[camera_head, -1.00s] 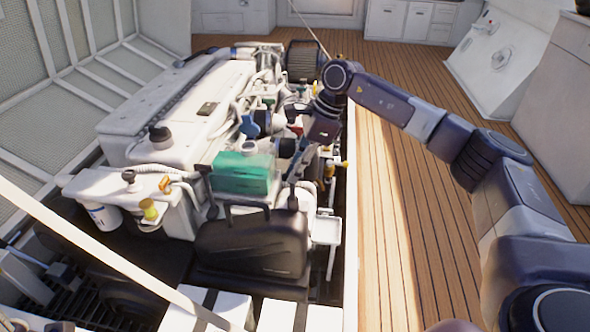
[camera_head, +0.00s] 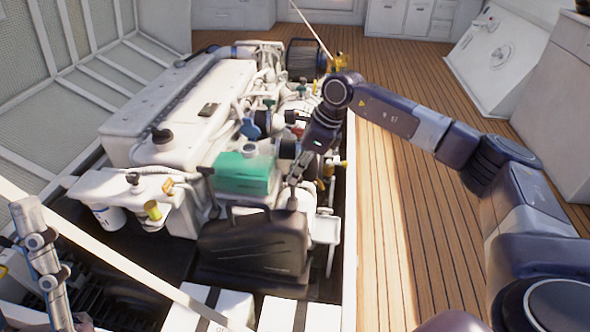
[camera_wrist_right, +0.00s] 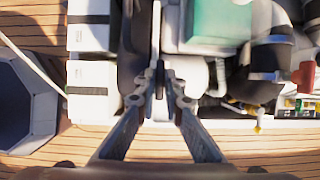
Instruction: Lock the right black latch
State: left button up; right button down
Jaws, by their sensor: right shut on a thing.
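A black case (camera_head: 255,250) stands at the near end of the white engine, below a green box (camera_head: 243,172). My right gripper (camera_head: 293,187) reaches down to the case's upper right corner, where a small black latch (camera_head: 292,203) shows just under the fingertips. In the right wrist view my right gripper (camera_wrist_right: 160,77) has its fingertips drawn together beside the dark case (camera_wrist_right: 133,45).
White boxes (camera_head: 300,315) stand in front of the case. Hoses and fittings crowd the engine (camera_head: 190,105) beyond the green box. A pale bar (camera_head: 130,265) crosses the near left. The wooden deck (camera_head: 400,240) on the right is clear apart from my right arm.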

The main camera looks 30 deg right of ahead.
jog(key=c, duration=2)
grip_release()
jog(key=shift+c, duration=0.2)
jog(key=v, duration=1.2)
jog(key=shift+d, duration=0.1)
